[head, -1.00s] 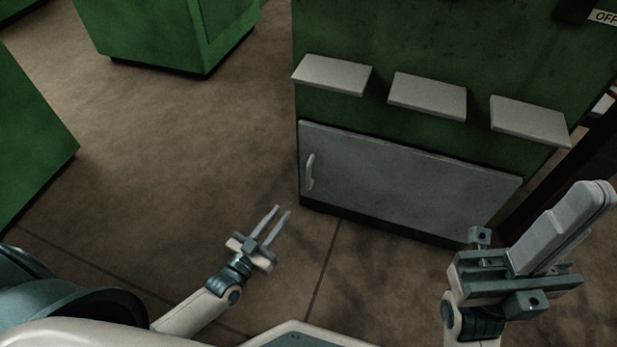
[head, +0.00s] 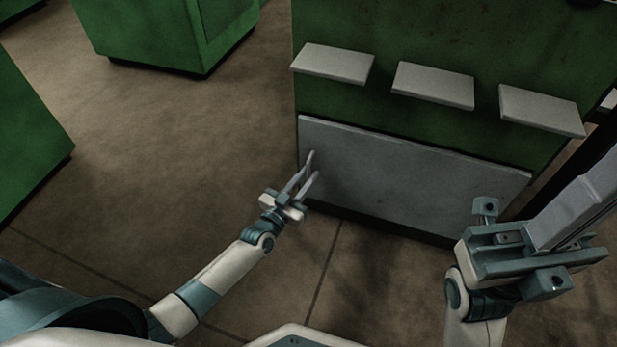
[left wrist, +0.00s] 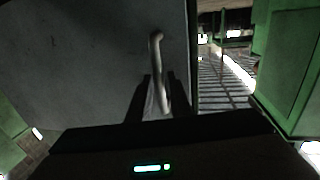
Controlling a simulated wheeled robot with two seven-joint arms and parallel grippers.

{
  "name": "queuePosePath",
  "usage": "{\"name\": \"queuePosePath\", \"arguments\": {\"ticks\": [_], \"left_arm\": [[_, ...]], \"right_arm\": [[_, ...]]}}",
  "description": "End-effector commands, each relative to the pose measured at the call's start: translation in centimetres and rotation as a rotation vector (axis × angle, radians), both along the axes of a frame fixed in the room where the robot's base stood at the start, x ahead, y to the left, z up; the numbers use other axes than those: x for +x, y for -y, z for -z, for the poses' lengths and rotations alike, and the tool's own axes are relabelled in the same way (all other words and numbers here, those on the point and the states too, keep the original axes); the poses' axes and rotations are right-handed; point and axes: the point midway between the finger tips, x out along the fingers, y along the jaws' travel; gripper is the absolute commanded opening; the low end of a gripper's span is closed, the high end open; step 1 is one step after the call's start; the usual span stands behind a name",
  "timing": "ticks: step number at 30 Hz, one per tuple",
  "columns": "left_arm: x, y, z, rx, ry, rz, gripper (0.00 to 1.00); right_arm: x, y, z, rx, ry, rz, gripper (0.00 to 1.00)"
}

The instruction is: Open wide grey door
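The wide grey door (head: 410,175) is the low front panel of the green cabinet and looks shut. Its pale handle near the left edge is mostly hidden behind my left gripper (head: 309,165) in the head view. In the left wrist view the handle (left wrist: 157,70) stands upright on the grey door (left wrist: 80,65), with its lower end between my left gripper's fingers (left wrist: 158,98). The fingers are apart, and I cannot tell whether they touch the handle. My right gripper (head: 540,235) is at the lower right, with its long grey fingers near the camera; their gap is not clear.
Several pale shelves (head: 333,63) jut from the green cabinet (head: 420,45) above the door. Another green cabinet (head: 165,35) stands at the back left. The brown floor (head: 180,150) left of the door is clear.

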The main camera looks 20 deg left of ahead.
Motion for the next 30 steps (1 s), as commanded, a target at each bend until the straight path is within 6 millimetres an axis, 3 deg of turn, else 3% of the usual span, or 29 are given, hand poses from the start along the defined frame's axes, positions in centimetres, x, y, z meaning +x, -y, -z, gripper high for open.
{"name": "queuePosePath", "arguments": {"ticks": [4, 14, 17, 30], "left_arm": [[0.9, 0.2, 0.1, 0.0, -0.001, 0.0, 0.18], [1.1, 0.3, 0.0, -0.001, -0.001, 0.0, 0.18], [1.1, 0.3, 0.0, 0.0, -0.001, 0.0, 0.0], [0.1, 0.1, -0.2, -0.001, -0.002, -0.01, 0.0]], "right_arm": [[-0.1, -0.2, -0.2, 0.006, 0.013, -0.009, 0.0], [-0.1, -0.2, -0.5, 0.013, 0.02, -0.011, 0.0], [0.0, -0.2, -0.4, 0.011, 0.02, -0.009, 0.0], [0.1, 0.0, -0.5, 0.001, 0.002, 0.0, 0.0]]}}
